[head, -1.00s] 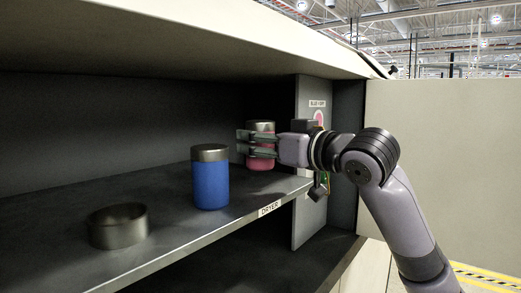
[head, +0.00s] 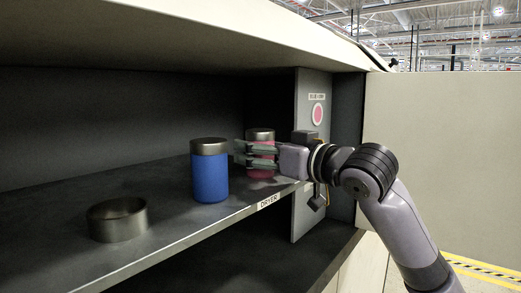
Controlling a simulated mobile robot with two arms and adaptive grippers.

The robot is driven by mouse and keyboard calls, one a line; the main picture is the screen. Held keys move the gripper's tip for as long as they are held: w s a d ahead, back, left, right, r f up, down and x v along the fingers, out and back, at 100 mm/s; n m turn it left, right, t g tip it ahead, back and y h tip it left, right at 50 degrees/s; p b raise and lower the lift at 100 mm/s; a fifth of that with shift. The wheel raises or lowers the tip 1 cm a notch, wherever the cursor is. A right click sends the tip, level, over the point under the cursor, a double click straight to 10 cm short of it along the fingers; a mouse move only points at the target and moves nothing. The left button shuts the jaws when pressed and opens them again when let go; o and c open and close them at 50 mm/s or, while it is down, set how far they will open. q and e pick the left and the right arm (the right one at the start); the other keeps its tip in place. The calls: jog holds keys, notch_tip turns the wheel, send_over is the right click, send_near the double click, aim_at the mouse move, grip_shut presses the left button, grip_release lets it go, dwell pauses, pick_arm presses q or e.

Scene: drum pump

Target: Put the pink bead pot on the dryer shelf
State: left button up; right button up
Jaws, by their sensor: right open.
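The pink bead pot (head: 262,172) with a metallic lid stands upright on the dryer shelf (head: 160,228), near its right end. My right gripper (head: 241,153) reaches in from the right, and its open fingers lie in front of the pot, hiding part of its middle. Whether the fingers touch the pot cannot be told. My left gripper is not in view.
A blue pot (head: 210,172) with a metallic lid stands just left of my right fingertips. An open metal ring or cup (head: 117,219) sits further left. A grey side panel (head: 311,212) with a pink round mark (head: 318,114) bounds the shelf on the right.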

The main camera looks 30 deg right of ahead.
jog(key=shift+r, duration=0.25)
jog(key=b+v, duration=0.4)
jog(key=v, duration=0.8)
jog(key=shift+b, duration=0.3)
